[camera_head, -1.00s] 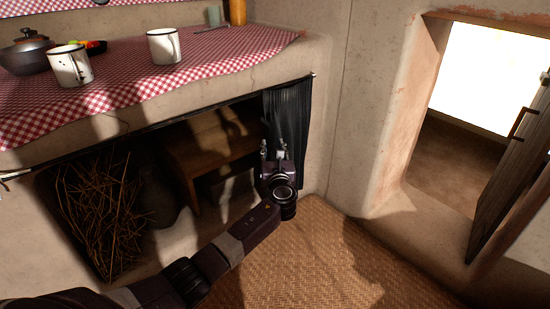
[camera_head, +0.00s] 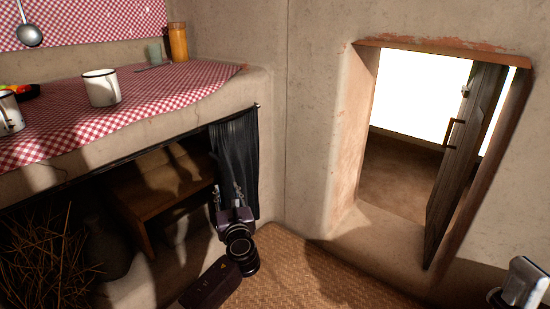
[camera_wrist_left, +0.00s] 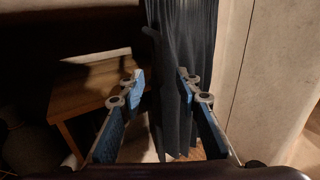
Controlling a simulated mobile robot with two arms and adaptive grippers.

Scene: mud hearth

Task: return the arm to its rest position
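My left gripper (camera_head: 229,194) is in front of the dark curtain (camera_head: 238,165) under the counter, low in the head view. In the left wrist view its two blue-padded fingers (camera_wrist_left: 160,88) stand apart with nothing held between them. The curtain (camera_wrist_left: 178,60) hangs behind the gap between the fingers; whether they touch it I cannot tell. A grey and dark part at the lower right corner of the head view looks like part of my right arm; its fingers cannot be made out.
A counter with a red checked cloth (camera_head: 150,88) holds white mugs (camera_head: 101,87), a green cup and an orange jar (camera_head: 178,42). Below are a wooden bench (camera_head: 165,180) and sticks (camera_head: 45,260). A wooden door (camera_head: 465,165) stands open at right. The woven mat (camera_head: 300,275) looks clear.

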